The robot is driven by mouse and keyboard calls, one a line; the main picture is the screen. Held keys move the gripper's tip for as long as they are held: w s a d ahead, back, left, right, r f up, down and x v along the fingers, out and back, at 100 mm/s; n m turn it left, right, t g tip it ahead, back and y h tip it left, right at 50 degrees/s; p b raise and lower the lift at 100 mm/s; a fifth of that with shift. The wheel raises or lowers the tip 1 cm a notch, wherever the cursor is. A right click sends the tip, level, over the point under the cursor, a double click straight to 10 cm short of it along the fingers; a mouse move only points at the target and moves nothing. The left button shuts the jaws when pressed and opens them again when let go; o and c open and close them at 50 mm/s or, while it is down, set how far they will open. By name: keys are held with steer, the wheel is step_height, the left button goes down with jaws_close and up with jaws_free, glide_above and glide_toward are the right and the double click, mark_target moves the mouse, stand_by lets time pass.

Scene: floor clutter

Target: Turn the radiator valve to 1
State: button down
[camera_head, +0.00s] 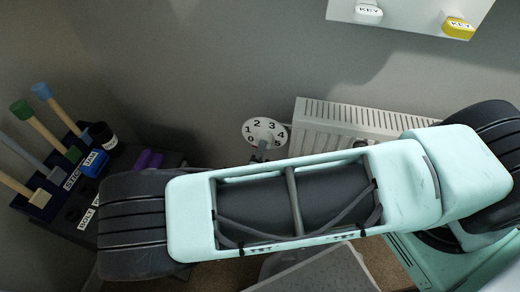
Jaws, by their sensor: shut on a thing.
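The radiator valve's white dial (265,130) is on the wall in the middle of the head view, with the numbers 0 to 5 around its upper edge. A grey part (261,151) shows at its lower middle, just above my arm; I cannot tell which number the valve points to. The white radiator (335,117) is to the right of the dial, its lower part behind my arm. My pale green arm crosses the lower half of the view and hides what is below the dial. I cannot see my gripper's fingers.
A pale panel (415,12) with a white KEY tag and a yellow KEY tag (458,27) is at the upper right.

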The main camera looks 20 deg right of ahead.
stand_by(0.4)
steer(key=c, duration=1.5)
jaws_free()
steer(key=shift+s+a, duration=0.1)
steer(key=b+v, duration=0.1)
steer(key=v, duration=1.6)
steer(key=shift+s, duration=0.1)
steer(key=shift+r, duration=0.15)
